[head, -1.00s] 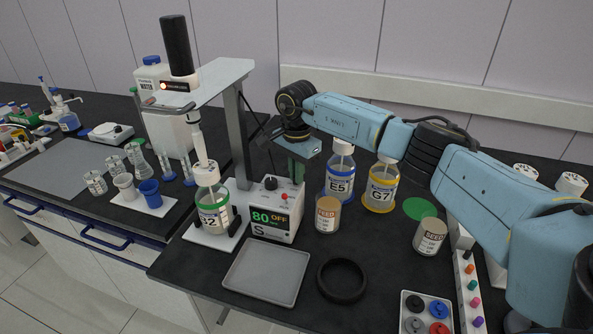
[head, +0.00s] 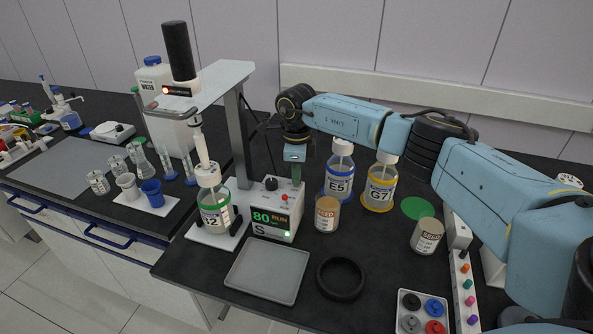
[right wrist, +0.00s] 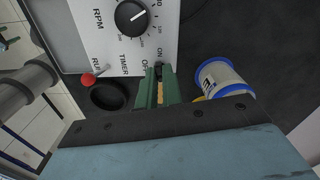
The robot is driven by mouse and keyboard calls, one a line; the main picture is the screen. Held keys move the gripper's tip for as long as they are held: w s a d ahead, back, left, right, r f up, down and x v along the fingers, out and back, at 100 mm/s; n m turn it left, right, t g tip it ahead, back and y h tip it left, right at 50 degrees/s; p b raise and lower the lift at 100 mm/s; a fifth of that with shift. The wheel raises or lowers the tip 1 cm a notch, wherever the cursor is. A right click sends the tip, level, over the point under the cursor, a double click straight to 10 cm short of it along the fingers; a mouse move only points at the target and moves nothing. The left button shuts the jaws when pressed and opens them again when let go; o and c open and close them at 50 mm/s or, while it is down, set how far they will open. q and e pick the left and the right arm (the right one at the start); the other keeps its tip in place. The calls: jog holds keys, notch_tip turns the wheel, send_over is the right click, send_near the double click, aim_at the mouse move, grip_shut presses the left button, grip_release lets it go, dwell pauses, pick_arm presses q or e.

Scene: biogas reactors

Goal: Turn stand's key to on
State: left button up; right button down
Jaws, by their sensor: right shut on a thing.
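The stand's control box (head: 272,212) carries a display reading 80 RUN in green, with a green light lit at its lower corner. In the right wrist view its top panel (right wrist: 100,35) shows a black RPM knob (right wrist: 131,18), a red button (right wrist: 88,79) and the ON and OFF marks. My right gripper (head: 296,172) is at the box's right rear edge. In the right wrist view its green fingers (right wrist: 157,76) are shut on the key (right wrist: 158,68) beside the ON and OFF marks. The fingers mostly hide the key. My left gripper is out of view.
The bottle marked B2 (head: 214,211) stands on the stand's base under the stirrer. A grey tray (head: 266,271) and black ring (head: 341,279) lie in front.

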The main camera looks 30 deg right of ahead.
jog(key=shift+m, duration=1.1)
jog(key=c, duration=1.6)
grip_release()
jog(key=shift+o, duration=0.2)
notch_tip(320, 180, up, 14)
jog(key=shift+f, duration=0.25)
